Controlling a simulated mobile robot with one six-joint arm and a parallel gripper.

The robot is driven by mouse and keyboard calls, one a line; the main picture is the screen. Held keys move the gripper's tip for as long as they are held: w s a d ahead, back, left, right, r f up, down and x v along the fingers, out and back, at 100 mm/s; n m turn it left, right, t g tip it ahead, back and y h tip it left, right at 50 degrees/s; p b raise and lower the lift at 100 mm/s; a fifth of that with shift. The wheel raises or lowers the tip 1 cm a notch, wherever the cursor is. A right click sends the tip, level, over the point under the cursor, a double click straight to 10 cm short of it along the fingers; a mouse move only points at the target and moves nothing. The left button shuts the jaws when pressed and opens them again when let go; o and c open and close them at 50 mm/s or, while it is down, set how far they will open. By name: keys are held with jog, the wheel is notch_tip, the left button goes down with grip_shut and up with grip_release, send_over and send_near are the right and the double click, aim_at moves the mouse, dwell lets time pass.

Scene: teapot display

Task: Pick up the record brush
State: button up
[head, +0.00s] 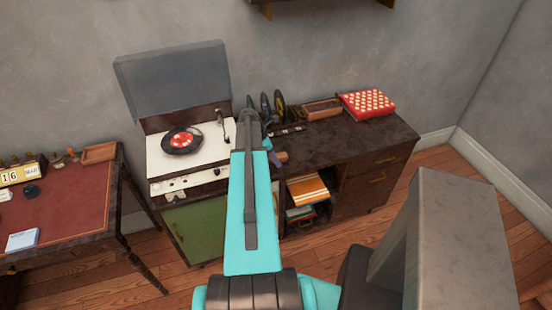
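My teal arm reaches up the middle of the head view and hides part of the cabinet front and top. The end of it, with my gripper (270,145), is mostly hidden behind the arm link, and its fingers cannot be made out. A small brown piece (281,156), perhaps the record brush, shows just right of the arm at the cabinet's front edge. I cannot tell whether it is held or resting. A small dark flat item (291,129) lies on the cabinet top behind it and is too small to identify.
A record player (188,155) with raised lid and red-labelled record stands left. Upright discs (279,107), a wooden tray (322,109) and a red dotted box (366,104) line the cabinet's (395,136) back. A red-topped desk (70,208) stands far left. The cabinet top's front right is clear.

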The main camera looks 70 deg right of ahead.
jog(key=shift+f, duration=0.2)
dwell(0.5)
jog(key=c, duration=1.2)
jog(key=shift+o, duration=0.2)
jog(key=shift+r, duration=0.3)
jog(key=shift+r+b, duration=0.6)
jog(key=shift+r, duration=0.15)
jog(key=shift+r+b, duration=0.45)
jog(key=shift+r, duration=0.45)
jog(key=s+a+r+b, duration=0.1)
jog(key=a+b, duration=0.3)
jog(key=a, duration=1.2)
jog(key=shift+r, duration=0.25)
